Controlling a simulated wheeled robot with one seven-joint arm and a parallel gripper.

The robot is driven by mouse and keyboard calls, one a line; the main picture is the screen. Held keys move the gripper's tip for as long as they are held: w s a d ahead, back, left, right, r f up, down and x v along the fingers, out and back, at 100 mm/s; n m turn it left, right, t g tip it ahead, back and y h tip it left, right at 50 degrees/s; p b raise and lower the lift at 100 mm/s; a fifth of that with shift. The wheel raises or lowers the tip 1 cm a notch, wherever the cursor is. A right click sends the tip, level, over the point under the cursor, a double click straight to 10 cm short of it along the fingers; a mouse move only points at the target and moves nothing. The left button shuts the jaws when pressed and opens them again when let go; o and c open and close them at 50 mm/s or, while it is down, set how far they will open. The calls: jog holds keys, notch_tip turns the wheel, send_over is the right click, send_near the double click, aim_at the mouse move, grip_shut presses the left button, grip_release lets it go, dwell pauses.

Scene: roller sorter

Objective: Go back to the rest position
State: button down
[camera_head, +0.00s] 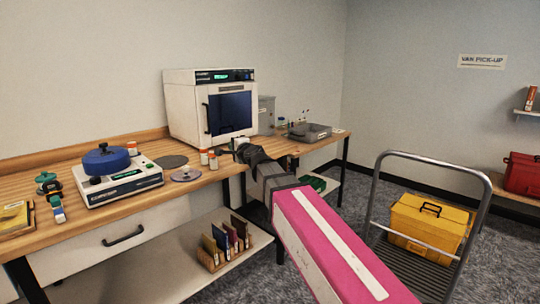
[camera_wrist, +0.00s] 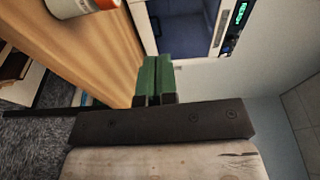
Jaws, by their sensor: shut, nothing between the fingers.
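My gripper (camera_head: 242,147) is at the end of my arm, over or beside the front edge of the wooden bench (camera_head: 150,214). In the wrist view its two green fingers (camera_wrist: 154,80) are together, shut with nothing visible between them. The fingertips point toward the white oven-like machine (camera_head: 182,110), whose dark window (camera_wrist: 188,22) shows in the wrist view. My arm stretches forward from the lower right and hides part of the bench edge and the floor.
A blue-topped device (camera_head: 125,185) is farther left. A grey tray (camera_head: 310,132) lies at the bench's right end. A metal trolley (camera_head: 478,215) carrying a yellow toolbox (camera_head: 425,222) stands right of my arm.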

jog(key=s+d+f+n+g+h, duration=0.2)
jog(key=s+d+f+n+g, duration=0.15)
jog(key=d+f, duration=0.6)
jog(key=s+d+f+n+g+h, duration=0.2)
jog(key=d+f+n+g, duration=0.15)
jog(key=f, duration=1.05)
jog(key=s+d+f+n+g+h, duration=0.2)
jog(key=s+d+f+g+h, duration=0.1)
jog(key=s+d+f, duration=0.5)
jog(key=s+d+f+n+g+h, duration=0.1)
jog(key=s+d+f+g+h, duration=0.2)
jog(key=s+d+f, duration=0.5)
jog(key=d+f+g, duration=0.1)
jog(key=d, duration=0.3)
jog(key=shift+d+f+n+g, duration=0.2)
jog(key=shift+n+g, duration=0.1)
jog(key=shift+n, duration=0.1)
